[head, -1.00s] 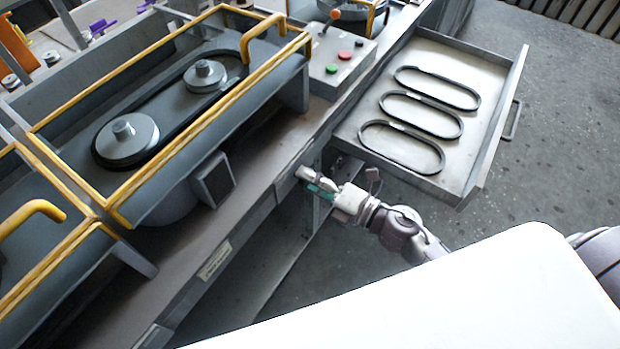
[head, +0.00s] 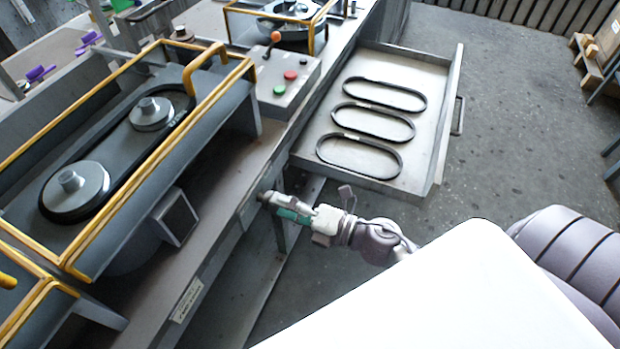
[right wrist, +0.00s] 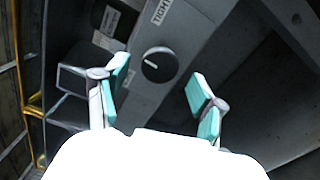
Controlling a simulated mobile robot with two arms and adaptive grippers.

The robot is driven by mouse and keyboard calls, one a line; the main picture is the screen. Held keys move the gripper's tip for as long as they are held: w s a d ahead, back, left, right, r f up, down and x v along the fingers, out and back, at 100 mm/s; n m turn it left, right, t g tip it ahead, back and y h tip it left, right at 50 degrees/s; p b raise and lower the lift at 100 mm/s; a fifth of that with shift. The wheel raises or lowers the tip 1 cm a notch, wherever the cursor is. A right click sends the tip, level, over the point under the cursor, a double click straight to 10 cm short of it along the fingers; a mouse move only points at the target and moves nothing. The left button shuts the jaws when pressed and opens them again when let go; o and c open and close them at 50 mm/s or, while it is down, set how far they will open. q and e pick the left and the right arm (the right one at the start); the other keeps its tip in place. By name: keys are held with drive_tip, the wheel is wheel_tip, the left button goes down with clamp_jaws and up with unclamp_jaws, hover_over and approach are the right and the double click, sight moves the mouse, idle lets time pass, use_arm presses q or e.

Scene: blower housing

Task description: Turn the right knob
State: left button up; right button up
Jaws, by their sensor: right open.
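The knob (right wrist: 160,65) is a round black dial with a white pointer line, on the grey front face of the bench, in the right wrist view. A label reading "TIGHT" (right wrist: 161,11) is beside it. My right gripper (right wrist: 158,98) is open, with one teal-padded finger on each side of the knob's place in the picture. I cannot tell whether a finger touches it. In the head view my right gripper (head: 276,203) is at the bench's front edge, and the knob is not clearly seen there. My left gripper is not in view.
An open drawer (head: 437,112) with several black belts lies right of my right gripper. A control box (head: 287,80) with red and green buttons and an orange-tipped lever is on the bench. A yellow-framed belt housing (head: 120,130) with two pulleys is at left.

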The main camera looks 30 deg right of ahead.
drive_tip(key=v, duration=0.9)
drive_tip(key=shift+s, duration=0.2)
drive_tip(key=shift+d, duration=0.15)
drive_tip(key=d+f+m+h, duration=0.3)
drive_tip(key=f+m, duration=0.2)
drive_tip(key=f, duration=0.4)
drive_tip(key=d+f+m+h, duration=0.35)
drive_tip(key=f+m, duration=0.25)
drive_tip(key=f, duration=0.2)
drive_tip(key=s+d+f+m+g+h, duration=0.1)
drive_tip(key=s+f+m+g+h, duration=0.2)
drive_tip(key=f, duration=0.6)
drive_tip(key=s+f+m+g+h, duration=0.15)
drive_tip(key=s+f+m, duration=0.25)
drive_tip(key=f, duration=0.5)
drive_tip(key=s+a+f+m+g, duration=0.2)
drive_tip(key=s+f+m+g, duration=0.2)
drive_tip(key=s, duration=0.6)
drive_tip(key=s+a+f+m+g, duration=0.3)
drive_tip(key=s+f+g, duration=0.1)
drive_tip(key=s+f, duration=0.5)
drive_tip(key=shift+s+m+g, duration=0.35)
drive_tip(key=shift+s+m, duration=0.05)
drive_tip(key=shift+s, duration=0.35)
